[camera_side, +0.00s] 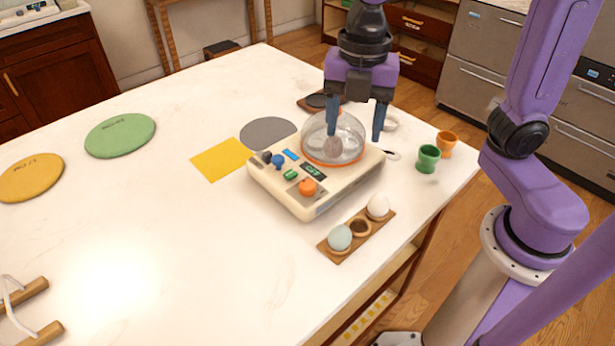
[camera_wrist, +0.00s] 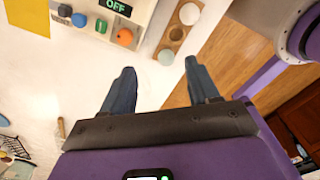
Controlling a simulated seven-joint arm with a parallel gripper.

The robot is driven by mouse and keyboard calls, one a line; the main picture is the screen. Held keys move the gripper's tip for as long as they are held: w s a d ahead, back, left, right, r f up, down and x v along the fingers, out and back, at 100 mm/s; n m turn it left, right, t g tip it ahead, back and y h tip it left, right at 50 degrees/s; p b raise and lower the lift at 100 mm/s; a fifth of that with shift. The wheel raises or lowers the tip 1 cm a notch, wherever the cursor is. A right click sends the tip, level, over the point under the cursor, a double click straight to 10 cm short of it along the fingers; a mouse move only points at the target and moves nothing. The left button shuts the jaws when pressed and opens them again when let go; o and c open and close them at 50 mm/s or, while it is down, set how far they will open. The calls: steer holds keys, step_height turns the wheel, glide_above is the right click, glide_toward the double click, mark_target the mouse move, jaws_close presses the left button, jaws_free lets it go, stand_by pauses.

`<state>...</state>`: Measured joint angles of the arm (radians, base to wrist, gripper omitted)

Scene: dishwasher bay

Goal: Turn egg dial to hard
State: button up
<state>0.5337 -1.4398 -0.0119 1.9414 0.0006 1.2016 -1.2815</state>
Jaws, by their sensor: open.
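A cream egg cooker (camera_side: 300,205) stands on the white table with a clear dome (camera_side: 345,130) over an orange ring. An orange dial (camera_side: 308,187) sits at its front corner; the orange dial also shows in the wrist view (camera_wrist: 124,37). Beside it are a green knob (camera_side: 291,175), a blue knob (camera_side: 278,162) and a dark knob (camera_side: 267,157). A small display (camera_wrist: 117,7) reads OFF. Which knob is the egg dial, and its pointer mark, I cannot tell. My gripper (camera_side: 354,136) is open and empty, its fingers pointing down near the dome, apart from the knobs.
A wooden egg holder (camera_side: 329,245) with a pale blue egg (camera_side: 340,237) and a white egg (camera_side: 378,207) lies in front of the cooker. Green (camera_side: 428,158) and orange (camera_side: 447,143) cups stand right.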

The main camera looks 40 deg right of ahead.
mark_target(307, 184)
steer(key=w+a+r+n, duration=0.3)
steer(key=w+a+n, duration=0.1)
steer(key=w+n, duration=0.2)
steer(key=shift+n, duration=0.3)
step_height(307, 184, down, 18)
steer(key=shift+w+d+r, duration=0.1)
steer(key=shift+w+r, duration=0.05)
steer(key=shift+r, duration=0.05)
steer(key=c, duration=1)
steer(key=shift+c, duration=0.2)
